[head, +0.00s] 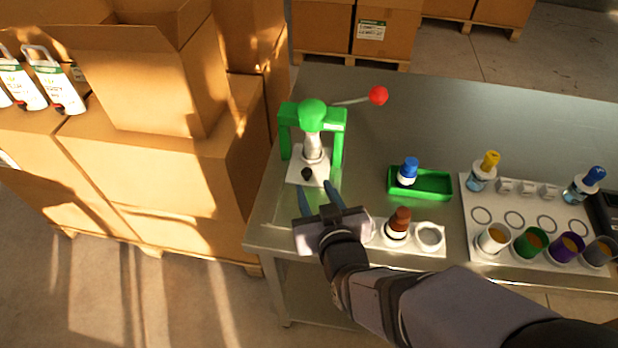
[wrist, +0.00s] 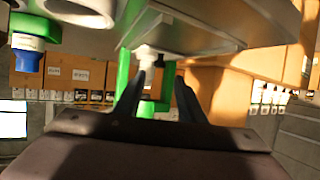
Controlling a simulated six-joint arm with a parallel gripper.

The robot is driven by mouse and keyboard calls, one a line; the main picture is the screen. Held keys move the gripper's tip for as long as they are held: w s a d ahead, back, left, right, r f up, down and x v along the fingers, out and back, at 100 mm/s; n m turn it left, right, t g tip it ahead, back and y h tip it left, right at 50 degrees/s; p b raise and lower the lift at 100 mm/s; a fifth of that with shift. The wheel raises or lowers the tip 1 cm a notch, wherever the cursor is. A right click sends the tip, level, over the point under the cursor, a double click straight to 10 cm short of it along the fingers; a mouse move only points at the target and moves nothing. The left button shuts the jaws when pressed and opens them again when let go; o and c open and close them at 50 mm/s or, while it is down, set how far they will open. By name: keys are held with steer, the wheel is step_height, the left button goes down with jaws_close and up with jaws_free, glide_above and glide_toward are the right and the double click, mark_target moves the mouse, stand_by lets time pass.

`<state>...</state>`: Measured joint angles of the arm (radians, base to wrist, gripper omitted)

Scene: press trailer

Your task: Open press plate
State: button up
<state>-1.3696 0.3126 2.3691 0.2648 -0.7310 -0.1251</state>
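The press (head: 340,150) has a green frame, a green round top and a lever with a red ball (head: 378,96) reaching out to the right. Its white plate (head: 318,164) sits low in the frame, with a black knob (head: 307,174) at its front. Whether the plate is shut cannot be told. My gripper (head: 314,186) is just in front of the plate, its two dark blue fingers apart and nothing seen between them. In the wrist view, my gripper (wrist: 160,78) points at the press, whose green post (wrist: 124,70) shows beyond the fingers. I cannot tell contact.
A green tray (head: 436,184) with a blue-capped bottle (head: 408,170) is to the right. A white holder (head: 437,252) with a brown-topped bottle (head: 399,222) is near my wrist. A white rack (head: 475,200) of cups is farther right. Cardboard boxes (head: 160,160) stand left; the table's back is clear.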

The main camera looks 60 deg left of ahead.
mark_target(307, 172)
steer(key=shift+p+x, duration=0.75)
steer(key=shift+x, duration=2.85)
